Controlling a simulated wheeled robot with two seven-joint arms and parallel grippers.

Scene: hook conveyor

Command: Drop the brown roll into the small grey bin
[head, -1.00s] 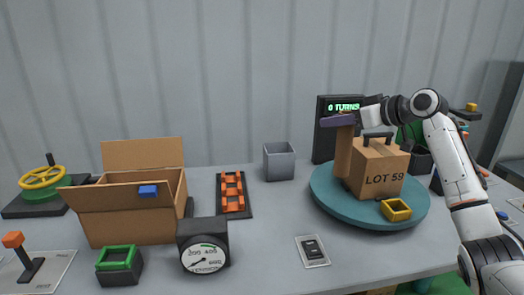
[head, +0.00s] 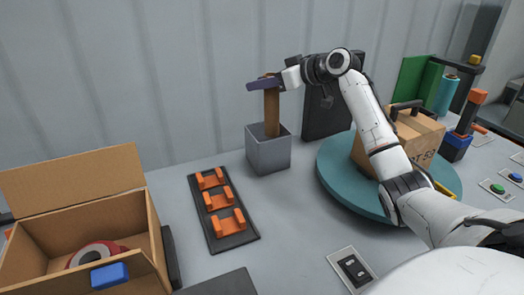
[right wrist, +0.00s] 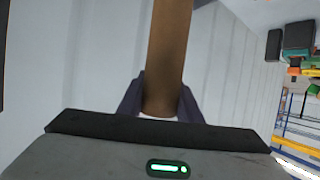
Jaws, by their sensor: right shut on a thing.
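The brown roll (head: 271,112) hangs upright from my right gripper (head: 266,84), which is shut on its top end. The small grey bin (head: 268,156) stands on the table below. The roll's lower end shows within the outline of the bin's open mouth; I cannot tell how deep it reaches. In the right wrist view the roll (right wrist: 169,50) runs out from between the dark fingers of the gripper (right wrist: 160,100). My left gripper is not in view.
A black rack with orange cradles (head: 222,213) lies left of the bin. A teal turntable (head: 335,178) with a carton (head: 415,138) stands to the right, under my arm. An open cardboard box (head: 150,240) is at left. A dark display (head: 325,115) stands behind.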

